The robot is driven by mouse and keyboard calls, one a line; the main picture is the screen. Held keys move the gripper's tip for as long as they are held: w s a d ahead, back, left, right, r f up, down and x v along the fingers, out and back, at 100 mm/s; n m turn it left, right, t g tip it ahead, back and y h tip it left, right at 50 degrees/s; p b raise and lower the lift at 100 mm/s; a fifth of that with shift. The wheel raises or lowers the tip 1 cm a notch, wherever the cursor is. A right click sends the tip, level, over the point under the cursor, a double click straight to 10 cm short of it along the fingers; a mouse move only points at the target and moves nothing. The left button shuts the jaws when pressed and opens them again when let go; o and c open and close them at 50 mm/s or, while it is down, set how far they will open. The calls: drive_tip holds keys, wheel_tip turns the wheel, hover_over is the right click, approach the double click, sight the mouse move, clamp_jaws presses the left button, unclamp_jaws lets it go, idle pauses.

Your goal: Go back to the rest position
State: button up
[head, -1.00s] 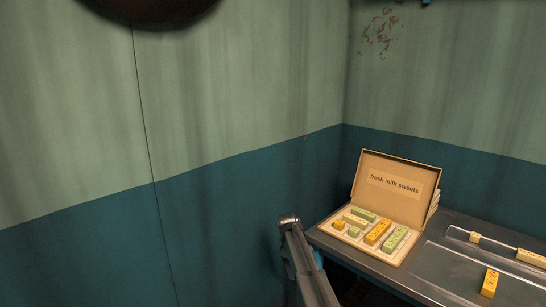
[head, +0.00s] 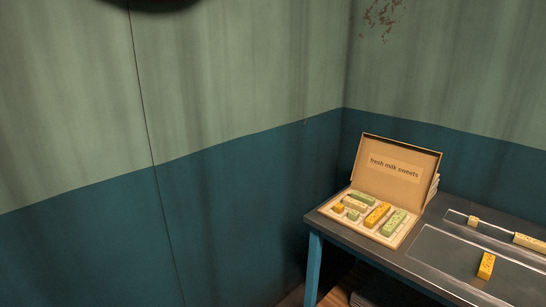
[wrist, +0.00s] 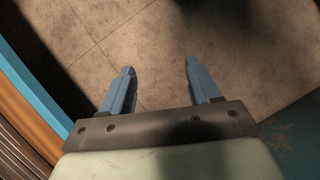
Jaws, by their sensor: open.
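My gripper (wrist: 158,78) shows in the wrist view with its two blue fingers apart and nothing between them. It points at a tiled floor (wrist: 160,35). The head view does not show my gripper or arm. In the head view, an open cardboard box (head: 402,166) labelled "fresh milk sweets" stands on the table (head: 440,205). Several green, orange and cream bars lie in its compartments, including an orange bar (head: 377,215) and a green bar (head: 394,223).
On the table's right part are a loose yellow bar (head: 486,265), a small cream piece (head: 473,221) and a longer cream bar (head: 529,241). A green and blue wall (head: 240,190) fills the left. A blue edge (wrist: 35,95) runs along the wrist view's left.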

drive_tip(key=s+f+m+g, duration=0.1)
drive_tip(key=s+m, duration=0.1)
drive_tip(key=s, duration=1)
drive_tip(key=s+d+f+m+g+y, duration=0.1)
drive_tip(key=s+f+m, duration=0.1)
drive_tip(key=s, duration=1.1)
drive_tip(key=shift+s+f, duration=0.3)
